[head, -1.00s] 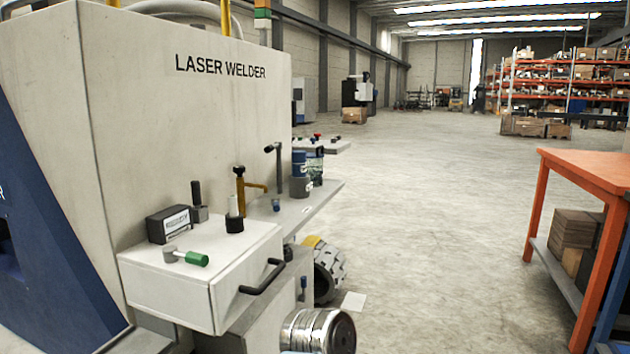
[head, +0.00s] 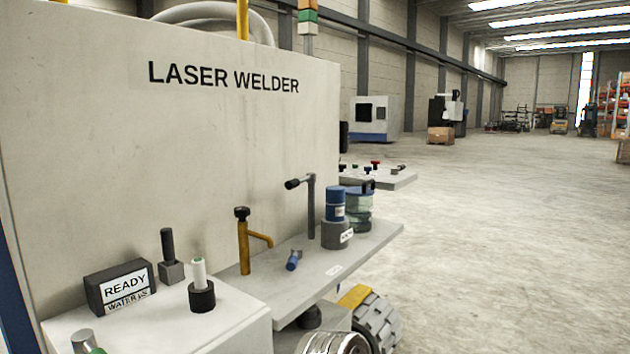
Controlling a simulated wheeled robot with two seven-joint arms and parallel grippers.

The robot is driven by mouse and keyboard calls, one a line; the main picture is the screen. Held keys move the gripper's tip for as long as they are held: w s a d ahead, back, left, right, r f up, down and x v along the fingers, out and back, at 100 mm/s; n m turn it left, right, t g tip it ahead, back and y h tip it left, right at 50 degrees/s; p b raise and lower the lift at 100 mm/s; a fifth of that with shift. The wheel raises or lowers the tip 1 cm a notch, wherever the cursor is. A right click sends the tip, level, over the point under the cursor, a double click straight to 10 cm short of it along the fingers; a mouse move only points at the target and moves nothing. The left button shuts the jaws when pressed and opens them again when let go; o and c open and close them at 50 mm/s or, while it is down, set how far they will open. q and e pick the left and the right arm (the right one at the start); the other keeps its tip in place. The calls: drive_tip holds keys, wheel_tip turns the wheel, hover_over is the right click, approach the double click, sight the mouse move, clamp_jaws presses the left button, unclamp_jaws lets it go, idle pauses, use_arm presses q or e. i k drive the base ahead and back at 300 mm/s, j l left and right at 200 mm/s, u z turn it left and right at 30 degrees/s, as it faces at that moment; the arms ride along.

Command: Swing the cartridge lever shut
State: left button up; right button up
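Further left is a yellow post with a black knob and a side spout-like arm (head: 258,238) pointing right. I cannot tell for sure which of these is the cartridge lever. Neither of my grippers is in view.
The grey shelf (head: 372,242) juts from the laser welder (head: 180,150). A small blue piece (head: 293,260) lies on it. A READY sign (head: 120,287) and white cylinder (head: 199,272) stand on the white box at front left. A toothed wheel (head: 375,320) is below. Floor at right is clear.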

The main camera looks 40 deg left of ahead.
sight(310, 178)
drive_tip(key=i+z, duration=0.25)
drive_tip(key=i, duration=0.9)
drive_tip(key=i+u, duration=0.15)
drive_tip(key=u, duration=0.2)
drive_tip(key=i+l+u, duration=0.15)
drive_tip(key=u, duration=0.2)
drive_tip(key=i+l+u, duration=0.15)
drive_tip(key=u, duration=0.2)
